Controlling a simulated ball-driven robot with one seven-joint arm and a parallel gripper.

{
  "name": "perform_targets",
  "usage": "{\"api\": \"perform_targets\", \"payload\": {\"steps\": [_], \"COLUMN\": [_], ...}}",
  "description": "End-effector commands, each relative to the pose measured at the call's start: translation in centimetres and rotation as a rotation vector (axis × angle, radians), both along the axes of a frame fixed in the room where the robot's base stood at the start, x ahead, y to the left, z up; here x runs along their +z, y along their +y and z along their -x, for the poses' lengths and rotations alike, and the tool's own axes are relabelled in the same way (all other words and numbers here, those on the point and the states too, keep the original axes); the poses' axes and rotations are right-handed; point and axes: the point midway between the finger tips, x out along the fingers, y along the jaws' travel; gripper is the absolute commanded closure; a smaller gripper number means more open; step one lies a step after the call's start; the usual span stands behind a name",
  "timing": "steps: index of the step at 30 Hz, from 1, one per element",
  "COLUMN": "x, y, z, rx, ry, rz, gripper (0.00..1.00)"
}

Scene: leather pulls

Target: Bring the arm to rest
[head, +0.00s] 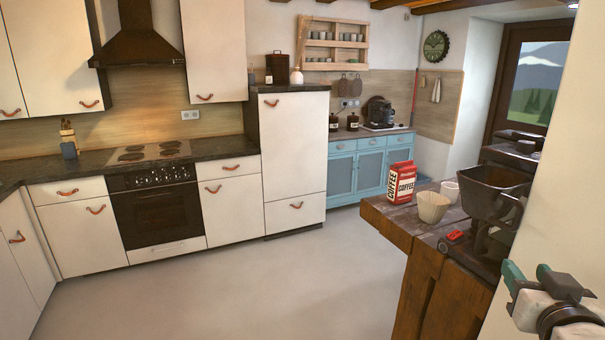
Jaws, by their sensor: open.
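My gripper (528,277) is at the lower right of the head view, in front of the wooden table's right side. Its two green fingertips stand apart and nothing shows between them. Part of my arm behind the gripper is cut off by the right edge of the picture.
A wooden table (388,215) at the right bears a red coffee box (401,180), a pale ribbed cup (433,206) and a dark machine (488,190). White cabinets (293,155) with leather pulls line the back and left. The floor (230,290) between is clear.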

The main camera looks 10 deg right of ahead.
Motion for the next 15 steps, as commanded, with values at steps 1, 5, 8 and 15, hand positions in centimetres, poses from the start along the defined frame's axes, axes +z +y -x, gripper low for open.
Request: {"api": "perform_targets", "payload": {"steps": [1, 5, 8, 15], "x": [-3.0, -11.4, -17.5, -29.6], "y": [0.7, 2.9, 4.8, 9.4], "z": [0.4, 2.5, 5.2, 15.3], "rx": [0.017, 0.074, 0.118, 0.228], "ry": [0.078, 0.312, 0.498, 0.940], "rz": [-0.023, -0.095, -0.149, -0.264], "gripper": [0.55, 0.55, 0.55, 0.55]}}
